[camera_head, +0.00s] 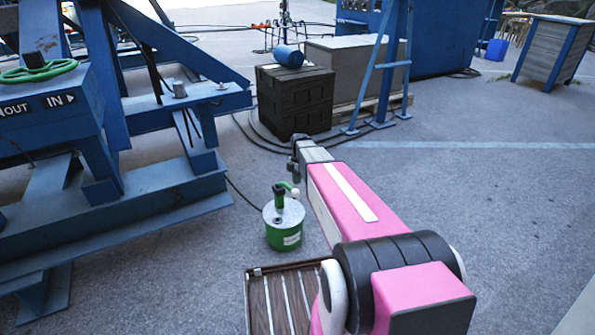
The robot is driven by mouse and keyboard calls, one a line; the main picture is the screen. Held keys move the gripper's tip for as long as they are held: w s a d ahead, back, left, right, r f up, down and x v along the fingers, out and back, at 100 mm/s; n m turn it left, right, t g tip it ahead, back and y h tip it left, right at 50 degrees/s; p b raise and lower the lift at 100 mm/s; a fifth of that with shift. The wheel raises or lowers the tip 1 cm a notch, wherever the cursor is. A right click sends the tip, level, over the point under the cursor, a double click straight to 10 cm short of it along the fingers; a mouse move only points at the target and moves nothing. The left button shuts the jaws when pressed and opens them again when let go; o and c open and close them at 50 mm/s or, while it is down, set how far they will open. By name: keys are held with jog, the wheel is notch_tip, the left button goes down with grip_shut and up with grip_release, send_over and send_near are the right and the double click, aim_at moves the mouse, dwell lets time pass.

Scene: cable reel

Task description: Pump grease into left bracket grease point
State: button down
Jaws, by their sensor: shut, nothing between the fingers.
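A green grease pot (283,232) with a grey lid and a green pump handle stands upright on the concrete floor, near the middle of the view. A thin dark hose runs from it to the left toward the blue steel frame (150,197). My gripper (294,168) is small and dark at the far end of my pink arm, above and just beyond the pot in the picture. It is shut and empty, and appears apart from the pump handle. The frame's bracket plate carries small metal fittings (179,90). I cannot tell which one is the left grease point.
A green handwheel (38,71) sits on a blue box marked IN and OUT at left. A dark crate stack (295,100) with a blue cylinder (288,56) stands behind. A slatted wooden box (283,300) lies in front. Open floor (500,190) spreads right.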

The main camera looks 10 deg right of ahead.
jog(key=shift+s+a+f, duration=0.1)
jog(key=shift+f, duration=0.55)
jog(key=shift+s+a+f, duration=0.1)
jog(key=shift+f, duration=0.5)
